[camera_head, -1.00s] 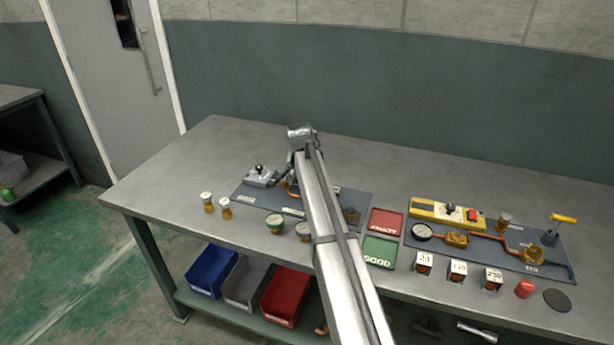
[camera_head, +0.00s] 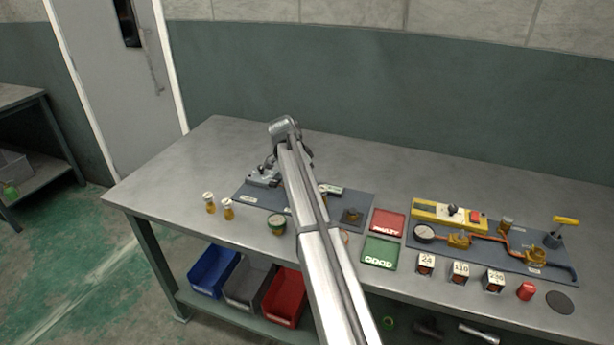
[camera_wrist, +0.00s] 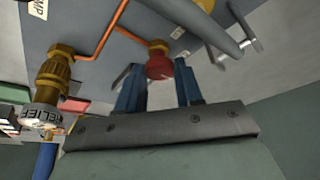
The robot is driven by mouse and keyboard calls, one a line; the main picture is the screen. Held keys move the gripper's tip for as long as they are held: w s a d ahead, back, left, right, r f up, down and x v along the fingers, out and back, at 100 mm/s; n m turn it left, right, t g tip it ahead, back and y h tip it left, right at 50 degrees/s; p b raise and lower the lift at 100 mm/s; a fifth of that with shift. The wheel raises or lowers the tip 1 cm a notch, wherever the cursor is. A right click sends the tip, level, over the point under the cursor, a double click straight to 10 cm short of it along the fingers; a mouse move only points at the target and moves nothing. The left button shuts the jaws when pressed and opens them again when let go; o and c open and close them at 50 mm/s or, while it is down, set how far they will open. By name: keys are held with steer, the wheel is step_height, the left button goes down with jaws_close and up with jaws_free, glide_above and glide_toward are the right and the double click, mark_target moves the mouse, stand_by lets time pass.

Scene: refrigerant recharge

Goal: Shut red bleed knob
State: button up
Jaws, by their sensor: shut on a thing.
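The red bleed knob (camera_wrist: 160,65) shows in the wrist view, on a brass fitting at the end of a copper pipe. My gripper (camera_wrist: 154,75) has its blue fingers on either side of the knob and is shut on it. In the head view my arm hides the knob and the fingertips, over the left dark mat (camera_head: 250,195).
A brass valve with a white RELIEF cap (camera_wrist: 42,118) stands to the left in the wrist view. A grey clamp device (camera_head: 264,176) sits at the left mat's back corner. Small jars (camera_head: 227,210), red tray (camera_head: 387,222) and green tray (camera_head: 380,252) stand nearby. The table's back left is clear.

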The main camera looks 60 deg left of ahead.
steer(key=shift+m, duration=0.5)
steer(key=o, duration=1)
steer(key=shift+o, duration=0.2)
steer(key=shift+r, duration=0.1)
steer(key=v, duration=1.3)
steer(key=shift+s+a+r, duration=0.15)
steer(key=shift+a+r, duration=0.1)
steer(key=shift+a, duration=0.05)
